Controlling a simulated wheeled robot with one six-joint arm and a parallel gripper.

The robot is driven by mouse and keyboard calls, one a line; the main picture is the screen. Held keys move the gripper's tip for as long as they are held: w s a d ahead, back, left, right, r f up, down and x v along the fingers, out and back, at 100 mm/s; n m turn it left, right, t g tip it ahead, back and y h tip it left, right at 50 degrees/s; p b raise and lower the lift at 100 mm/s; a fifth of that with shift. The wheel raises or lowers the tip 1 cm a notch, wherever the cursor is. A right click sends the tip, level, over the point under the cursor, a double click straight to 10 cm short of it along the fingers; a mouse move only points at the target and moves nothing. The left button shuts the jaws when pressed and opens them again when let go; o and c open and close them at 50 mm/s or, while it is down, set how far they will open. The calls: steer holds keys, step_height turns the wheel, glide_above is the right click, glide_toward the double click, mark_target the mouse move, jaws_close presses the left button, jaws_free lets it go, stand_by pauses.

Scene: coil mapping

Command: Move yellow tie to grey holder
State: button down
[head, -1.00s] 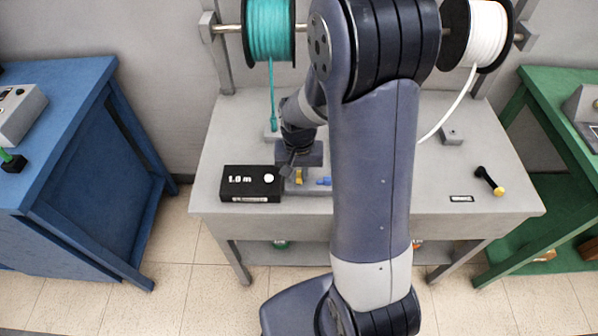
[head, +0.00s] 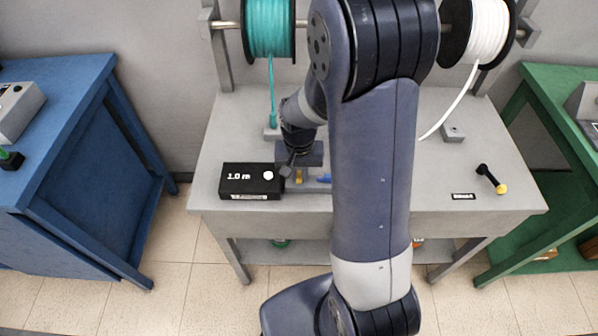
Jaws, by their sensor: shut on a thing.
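My gripper (head: 299,168) is low over the grey table, just right of the black box marked 1.0 m. It is shut on the yellow tie (head: 299,177), of which only a small yellow patch shows below the jaws. A grey holder (head: 314,187) lies on the table under and right of the gripper, with a blue piece (head: 324,178) on it. My arm hides the right part of the holder. I cannot tell whether the tie touches the holder.
The black box (head: 251,180) stands close left of the gripper. A teal spool (head: 269,28) and a white spool (head: 487,28) hang on a rod behind, their strands reaching down. A black tool with a yellow end (head: 491,179) lies at right. Blue and green tables flank the grey table (head: 400,205).

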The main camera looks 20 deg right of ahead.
steer(key=c, duration=1.3)
jaws_free()
steer(key=shift+c, duration=0.2)
step_height(320, 180, up, 11)
steer(key=shift+f, duration=0.15)
step_height(320, 180, down, 11)
steer(key=shift+r, duration=0.1)
steer(key=shift+r+p, duration=0.35)
steer(key=shift+r, duration=0.05)
